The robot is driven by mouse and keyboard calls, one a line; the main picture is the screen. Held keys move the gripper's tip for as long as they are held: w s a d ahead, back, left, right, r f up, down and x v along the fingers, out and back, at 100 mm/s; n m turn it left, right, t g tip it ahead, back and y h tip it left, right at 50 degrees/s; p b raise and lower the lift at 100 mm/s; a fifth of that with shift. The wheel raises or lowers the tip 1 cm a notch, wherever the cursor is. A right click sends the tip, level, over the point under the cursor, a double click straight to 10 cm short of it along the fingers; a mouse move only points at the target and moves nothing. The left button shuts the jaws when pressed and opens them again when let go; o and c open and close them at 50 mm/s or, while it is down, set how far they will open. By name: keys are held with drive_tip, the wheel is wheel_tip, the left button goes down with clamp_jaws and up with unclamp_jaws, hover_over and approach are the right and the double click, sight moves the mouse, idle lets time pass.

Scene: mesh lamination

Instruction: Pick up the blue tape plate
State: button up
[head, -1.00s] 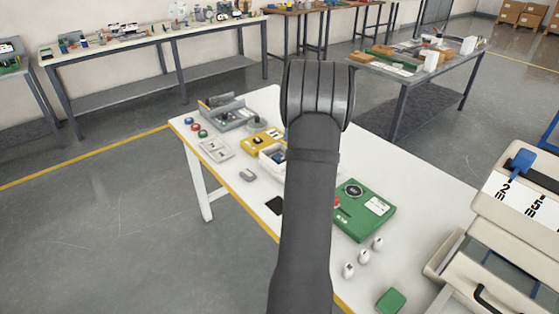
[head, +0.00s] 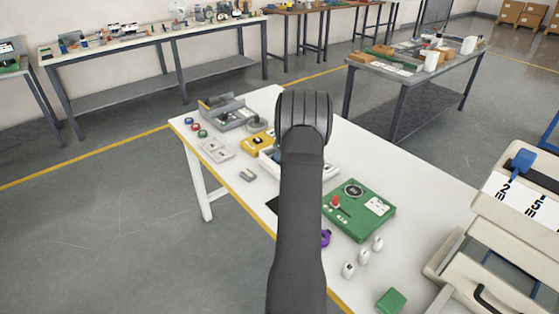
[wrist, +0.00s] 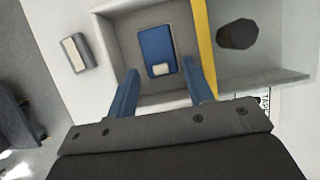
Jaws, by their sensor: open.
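The blue tape plate (wrist: 156,46) lies flat in a light grey, square-walled compartment (wrist: 115,29) in the wrist view. A small pale label or block shows on its lower part. My gripper (wrist: 159,68) is open, with its two blue fingers on either side of the plate's near end and nothing between them. The fingertips reach over the compartment; I cannot tell how far above the plate they are. In the head view my dark arm hides the gripper and the plate, and only part of the white tray (head: 330,170) shows beside it.
A yellow divider (wrist: 204,45) borders the compartment, with a dark round object (wrist: 238,34) beyond it. A small grey block (wrist: 75,53) lies outside. On the table, a green box (head: 358,210), a purple roll (head: 326,238) and several white pieces stand right of my arm.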

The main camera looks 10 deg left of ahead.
drive_tip(key=shift+x, duration=1.15)
drive_tip(key=c, duration=0.8)
drive_tip(key=shift+r, duration=0.1)
drive_tip(key=shift+c, duration=0.2)
